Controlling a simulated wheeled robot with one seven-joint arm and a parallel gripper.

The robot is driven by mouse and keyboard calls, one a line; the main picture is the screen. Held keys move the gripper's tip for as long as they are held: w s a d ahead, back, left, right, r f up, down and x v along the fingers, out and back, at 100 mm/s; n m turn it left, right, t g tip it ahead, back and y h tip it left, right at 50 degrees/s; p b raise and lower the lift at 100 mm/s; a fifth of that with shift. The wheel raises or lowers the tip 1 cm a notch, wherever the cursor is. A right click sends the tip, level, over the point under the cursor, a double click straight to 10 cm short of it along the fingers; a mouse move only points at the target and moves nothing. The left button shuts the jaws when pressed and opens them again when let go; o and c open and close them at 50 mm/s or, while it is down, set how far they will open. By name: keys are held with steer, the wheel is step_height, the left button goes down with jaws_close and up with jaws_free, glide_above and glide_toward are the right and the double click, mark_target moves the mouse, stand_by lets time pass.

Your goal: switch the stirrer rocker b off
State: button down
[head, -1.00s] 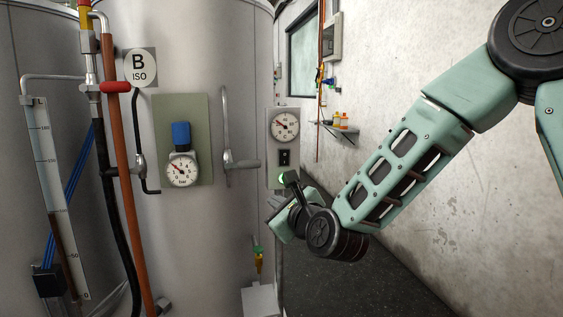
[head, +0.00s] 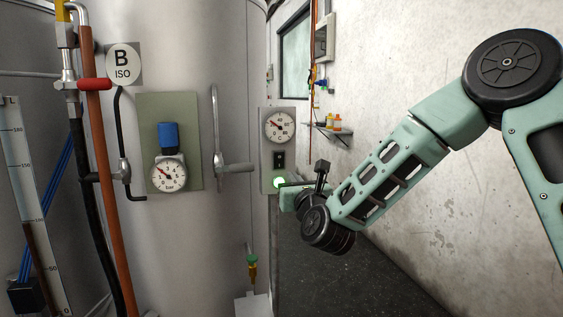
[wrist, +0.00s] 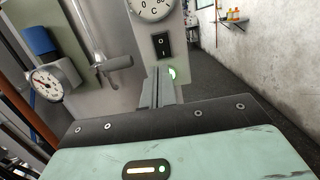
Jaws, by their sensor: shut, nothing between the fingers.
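The black stirrer rocker (head: 279,160) is on a grey panel (head: 266,182), under a round dial and above a lit green lamp (head: 280,183). In the wrist view the rocker (wrist: 162,45) shows white marks on its upper and lower halves; which half is pressed I cannot tell. My gripper (wrist: 160,72) is shut and empty, its fingers pointing at the panel just below the rocker and partly covering the lamp. I cannot tell whether the fingertips touch the panel. In the head view my gripper (head: 284,190) is at the panel's lower right.
Tank B carries a lever handle (head: 234,168) left of the panel and a gauge with a blue knob (head: 168,138). A red-handled valve (head: 94,84) and pipes stand farther left. A small wall shelf (head: 330,130) holds bottles. The floor right of the panel is clear.

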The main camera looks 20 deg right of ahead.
mark_target(279, 157)
steer(key=w, duration=0.4)
steer(key=w+r+p, duration=0.1)
steer(key=w, duration=0.3)
steer(key=w+p, duration=0.1)
steer(key=w, duration=0.3)
steer(key=shift+r, duration=0.3)
steer(key=shift+r, duration=0.1)
steer(key=shift+w+r+g+p, duration=0.15)
steer(key=shift+r+g+p, duration=0.15)
steer(key=shift+p, duration=0.3)
steer(key=shift+f, duration=0.25)
